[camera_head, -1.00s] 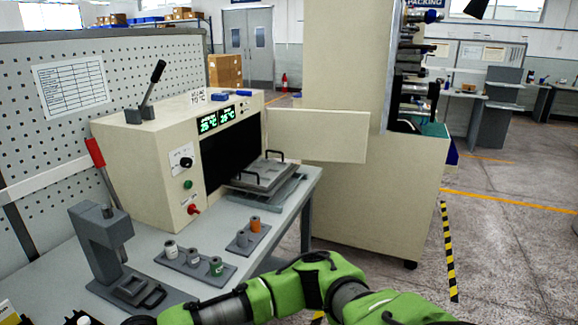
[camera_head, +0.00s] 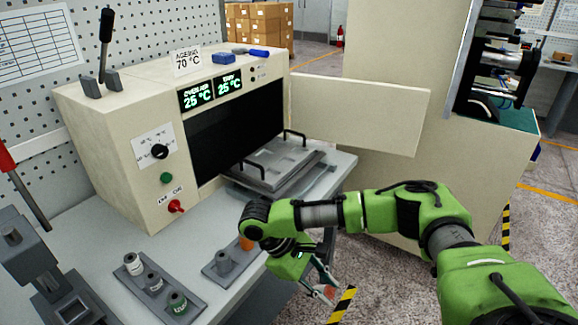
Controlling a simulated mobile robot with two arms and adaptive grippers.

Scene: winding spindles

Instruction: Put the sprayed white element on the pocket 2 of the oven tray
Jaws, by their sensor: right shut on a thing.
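The oven tray (camera_head: 262,178) is grey, with two black handles, and lies on the table by the oven opening. Shallow pockets show in its top; their numbers cannot be read. My right gripper (camera_head: 322,284) hangs low past the table's front edge, right of the small element holder and below the tray. It is shut on a small pale, reddish thing (camera_head: 328,292), mostly hidden and too small to identify as the white element. My left gripper is not in view.
The oven (camera_head: 125,130) has its door (camera_head: 360,110) swung open to the right. A grey holder (camera_head: 190,310) bears several small labelled cylinders. A press (camera_head: 25,250) stands at left.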

